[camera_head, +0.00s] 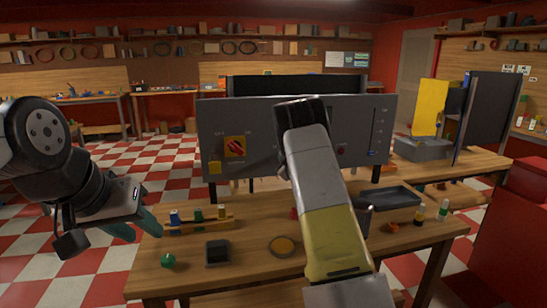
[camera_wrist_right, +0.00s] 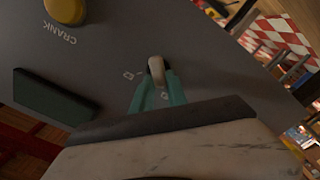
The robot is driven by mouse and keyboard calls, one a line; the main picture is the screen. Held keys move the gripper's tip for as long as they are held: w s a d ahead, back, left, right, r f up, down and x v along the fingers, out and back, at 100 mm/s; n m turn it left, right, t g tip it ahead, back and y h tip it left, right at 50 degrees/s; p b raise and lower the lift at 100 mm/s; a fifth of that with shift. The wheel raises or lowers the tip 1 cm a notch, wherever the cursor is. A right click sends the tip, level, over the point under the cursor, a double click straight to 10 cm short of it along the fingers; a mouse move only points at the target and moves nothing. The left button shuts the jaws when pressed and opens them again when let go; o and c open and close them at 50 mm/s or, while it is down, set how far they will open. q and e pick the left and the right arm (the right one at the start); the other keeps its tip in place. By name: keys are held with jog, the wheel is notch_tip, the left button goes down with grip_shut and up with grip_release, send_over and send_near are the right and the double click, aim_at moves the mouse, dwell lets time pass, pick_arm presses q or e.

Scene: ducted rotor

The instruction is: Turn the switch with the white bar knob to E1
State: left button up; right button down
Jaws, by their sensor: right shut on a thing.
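The white bar knob (camera_wrist_right: 156,66) shows in the right wrist view on a grey panel (camera_wrist_right: 105,65), with small marks beside it that I cannot read. My right gripper (camera_wrist_right: 157,84) has its teal fingers shut on this knob and partly covers it. In the head view my right arm hides the knob and the right gripper in front of the panel (camera_head: 262,115). My left gripper (camera_head: 138,230) hangs at the left, over the table's left edge, with its teal fingers apart and empty.
A red knob on a yellow plate (camera_head: 235,147) is on the panel's left part. In the wrist view a yellow knob (camera_wrist_right: 66,10) sits by the word CRANK. The table (camera_head: 205,275) bears a dark tray (camera_head: 388,197), a small black box (camera_head: 217,252) and bottles.

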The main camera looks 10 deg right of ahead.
jog(key=c, duration=1.3)
grip_release()
jog(key=shift+s+d, duration=0.1)
jog(key=shift+s, duration=3.8)
